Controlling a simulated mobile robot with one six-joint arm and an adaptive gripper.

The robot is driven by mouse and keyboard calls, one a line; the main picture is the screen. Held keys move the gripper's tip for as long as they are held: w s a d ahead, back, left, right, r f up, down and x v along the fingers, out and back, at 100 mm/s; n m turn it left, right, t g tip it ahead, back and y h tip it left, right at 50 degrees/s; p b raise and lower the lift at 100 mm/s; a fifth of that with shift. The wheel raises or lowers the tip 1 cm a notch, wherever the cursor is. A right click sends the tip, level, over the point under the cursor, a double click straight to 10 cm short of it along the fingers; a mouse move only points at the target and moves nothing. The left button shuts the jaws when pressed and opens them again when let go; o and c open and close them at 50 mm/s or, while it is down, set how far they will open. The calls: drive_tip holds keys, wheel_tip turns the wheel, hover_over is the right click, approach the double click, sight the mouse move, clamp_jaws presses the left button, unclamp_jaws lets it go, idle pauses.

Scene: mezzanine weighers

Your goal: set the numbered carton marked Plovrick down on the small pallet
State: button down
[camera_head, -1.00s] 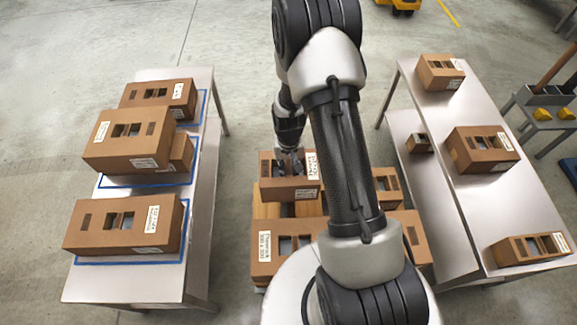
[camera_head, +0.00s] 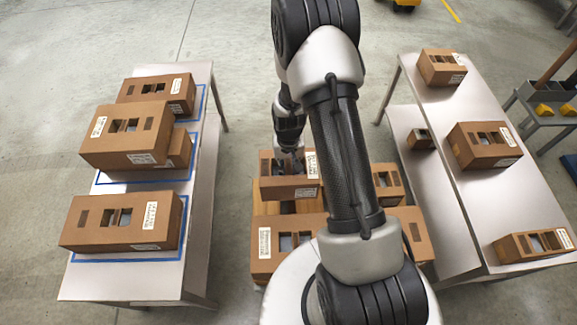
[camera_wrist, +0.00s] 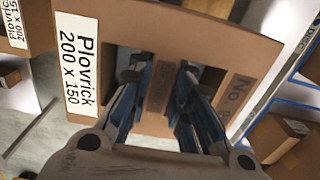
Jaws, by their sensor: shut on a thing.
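The Plovrick carton (camera_wrist: 140,30) is brown, with a white label reading "Plovrick 200 x 150" and two openings in its top. My gripper (camera_wrist: 167,85) reaches into these openings and is shut on the strip between them. In the head view the held carton (camera_head: 289,187) is above the small pallet, and my gripper (camera_head: 291,158) is at its top. The small pallet (camera_head: 300,207) shows as light wooden boards, partly hidden by the cartons and my arm. Whether the held carton touches the boards cannot be told.
A long carton (camera_head: 262,265) stands at the pallet's near side, another (camera_head: 388,182) at its right. The left table (camera_head: 125,287) bears several cartons, some stacked, on blue-outlined areas. The right table (camera_head: 440,185) bears several more. Clear floor lies beyond the pallet.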

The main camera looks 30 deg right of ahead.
drive_tip(key=shift+p, duration=0.45)
drive_tip(key=p, duration=0.5)
drive_tip(key=shift+w+r, duration=0.1)
drive_tip(key=shift+r, duration=0.25)
drive_tip(key=shift+p, duration=0.85)
drive_tip(key=shift+f+p, duration=0.1)
drive_tip(key=shift+p, duration=0.55)
drive_tip(key=shift+f+p, duration=0.1)
drive_tip(key=shift+p, duration=0.35)
drive_tip(key=shift+f, duration=0.25)
wheel_tip(320, 180, down, 12)
drive_tip(key=b, duration=0.6)
drive_tip(key=shift+r+b, duration=0.2)
drive_tip(key=shift+b, duration=0.1)
drive_tip(key=shift+f+b, duration=0.3)
drive_tip(key=c, duration=1.4)
unclamp_jaws()
